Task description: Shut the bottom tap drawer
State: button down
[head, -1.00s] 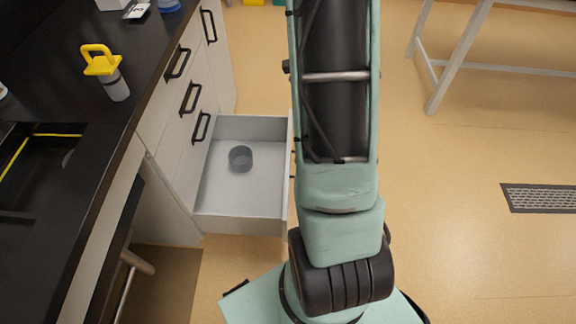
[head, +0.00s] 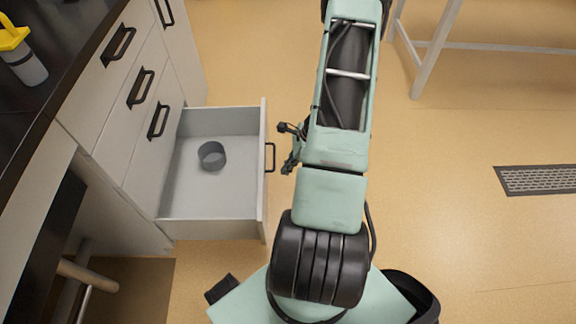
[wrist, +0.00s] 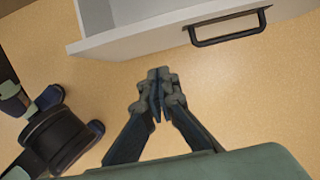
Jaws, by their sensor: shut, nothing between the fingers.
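The open bottom drawer (head: 212,206) sticks out from the cabinet in the head view, with a grey ring-shaped item (head: 212,156) inside it. Its black handle (head: 270,158) is on the outer face at the right. My gripper (head: 284,165) is just right of that face, near the handle, partly hidden by my arm. In the wrist view, my gripper (wrist: 157,75) is shut and empty. The drawer front (wrist: 150,36) and its handle (wrist: 228,28) are ahead of the fingertips, with the handle to the right. I see a gap between fingertips and drawer.
Closed drawers with black handles (head: 140,87) stand above the open one. A dark counter (head: 75,50) holds a yellow-topped bottle (head: 25,65). A white table leg (head: 432,55) stands at the upper right. The floor (head: 440,240) right of my arm is clear, with a flush grille (head: 540,180).

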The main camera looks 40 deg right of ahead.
jog(key=w+a+f+b, duration=0.2)
jog(key=w+a+f, duration=0.1)
jog(key=a+f, duration=0.1)
jog(key=shift+w+a+f, duration=0.3)
jog(key=shift+a+f, duration=0.05)
jog(key=shift+f, duration=0.05)
jog(key=w+a+p, duration=0.1)
jog(key=w+a, duration=0.8)
jog(key=a, duration=0.3)
jog(key=w+a+p, duration=0.2)
jog(key=w+a, duration=0.7)
jog(key=a, duration=0.4)
jog(key=shift+w+p, duration=0.3)
jog(key=shift+w, duration=0.1)
